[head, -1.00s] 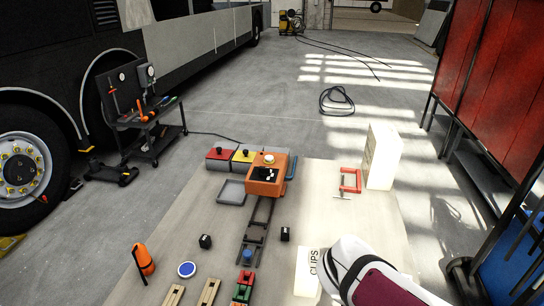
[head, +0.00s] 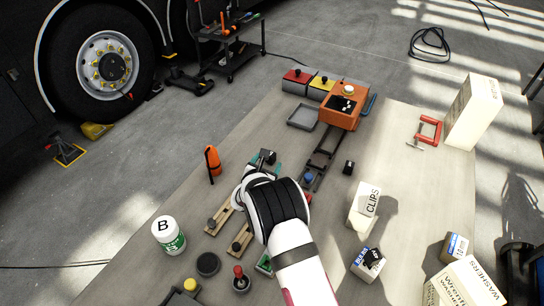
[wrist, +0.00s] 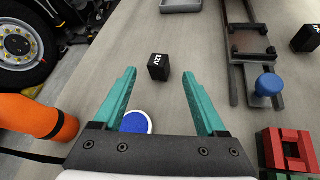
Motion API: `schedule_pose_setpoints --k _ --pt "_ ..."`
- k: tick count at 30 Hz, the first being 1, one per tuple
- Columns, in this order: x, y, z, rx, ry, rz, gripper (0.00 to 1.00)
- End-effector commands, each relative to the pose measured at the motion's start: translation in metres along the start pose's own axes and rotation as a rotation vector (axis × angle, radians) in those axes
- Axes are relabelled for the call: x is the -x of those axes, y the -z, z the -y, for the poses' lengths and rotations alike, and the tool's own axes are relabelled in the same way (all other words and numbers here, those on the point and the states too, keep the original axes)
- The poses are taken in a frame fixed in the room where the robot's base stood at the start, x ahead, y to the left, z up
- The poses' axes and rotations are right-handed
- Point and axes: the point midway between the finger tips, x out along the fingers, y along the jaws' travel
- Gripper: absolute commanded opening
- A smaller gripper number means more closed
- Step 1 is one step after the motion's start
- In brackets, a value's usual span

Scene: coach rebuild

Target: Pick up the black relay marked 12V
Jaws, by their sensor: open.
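The black relay marked 12V (wrist: 158,67) stands on the pale bench top in the wrist view, its white marking facing up. My gripper (wrist: 160,76) is open, its two teal fingers spread left and right. The relay lies just beyond the fingertips, in line with the gap and not held. In the head view the relay (head: 270,156) shows as a small dark block at the teal fingers, with my wrist covering the area in front. A second black relay (wrist: 306,39) is at the right edge of the wrist view; I cannot read its marking.
A blue-and-white disc (wrist: 136,123) lies under the gripper's left finger. An orange bottle (wrist: 38,117) is at left. A dark rail with a blue knob (wrist: 268,85) and a red and green block stack (wrist: 287,150) are at right. The bench around the relay is clear.

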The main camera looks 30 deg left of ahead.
Motion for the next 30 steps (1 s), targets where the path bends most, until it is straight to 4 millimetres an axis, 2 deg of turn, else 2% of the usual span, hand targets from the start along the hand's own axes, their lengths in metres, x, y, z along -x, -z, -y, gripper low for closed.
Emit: schedule_pose_setpoints --k 12,20,30 --pt "-0.064 0.004 -0.001 -0.003 0.002 0.000 0.74" --pt "-0.068 0.003 -0.002 -0.002 0.000 0.000 0.74" --pt "-0.068 0.003 -0.002 -0.003 0.000 0.000 0.15"
